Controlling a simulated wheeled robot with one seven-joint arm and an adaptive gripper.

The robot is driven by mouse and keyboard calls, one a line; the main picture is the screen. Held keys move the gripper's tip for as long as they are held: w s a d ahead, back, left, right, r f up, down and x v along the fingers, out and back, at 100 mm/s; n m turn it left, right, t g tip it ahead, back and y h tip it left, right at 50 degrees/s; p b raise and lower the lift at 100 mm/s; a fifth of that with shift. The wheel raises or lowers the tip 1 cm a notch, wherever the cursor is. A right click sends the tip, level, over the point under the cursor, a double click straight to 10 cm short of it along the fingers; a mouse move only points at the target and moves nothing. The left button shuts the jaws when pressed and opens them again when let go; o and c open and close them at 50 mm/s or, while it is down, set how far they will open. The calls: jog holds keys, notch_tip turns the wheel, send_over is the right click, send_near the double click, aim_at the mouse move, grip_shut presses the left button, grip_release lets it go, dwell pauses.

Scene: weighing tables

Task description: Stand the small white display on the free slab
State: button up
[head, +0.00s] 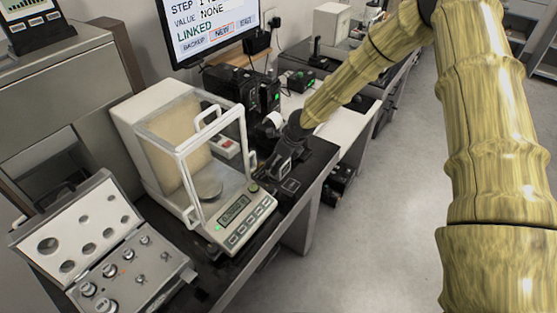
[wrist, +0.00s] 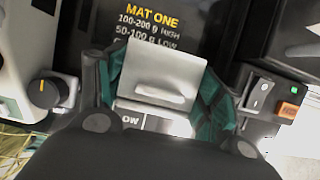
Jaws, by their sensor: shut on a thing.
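My gripper (wrist: 163,88) has its teal fingers shut on a small pale grey-white piece, which I take to be the small white display (wrist: 158,72). Its plain side faces the wrist camera. In the wrist view it is just in front of a dark panel (wrist: 200,22) printed MAT ONE, with yellow and white lines. I cannot tell whether it touches anything below. In the head view my gripper (head: 287,158) is low over the dark bench, right of the balance, and hides the held piece. A small dark square (head: 291,185) lies beside it; I cannot tell whether it is the free slab.
The glass-sided balance (head: 232,222) stands close left of my gripper. An open weight case (head: 125,280) is at the lower left. Black devices (head: 260,92) stand behind. In the wrist view, a unit with an orange button (wrist: 288,110) is close on the right. Open floor (head: 365,220) lies right.

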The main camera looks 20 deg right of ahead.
jog(key=shift+r, duration=0.1)
jog(key=o, duration=1.1)
jog(key=b+v, duration=0.2)
jog(key=v, duration=1)
jog(key=shift+s, duration=0.15)
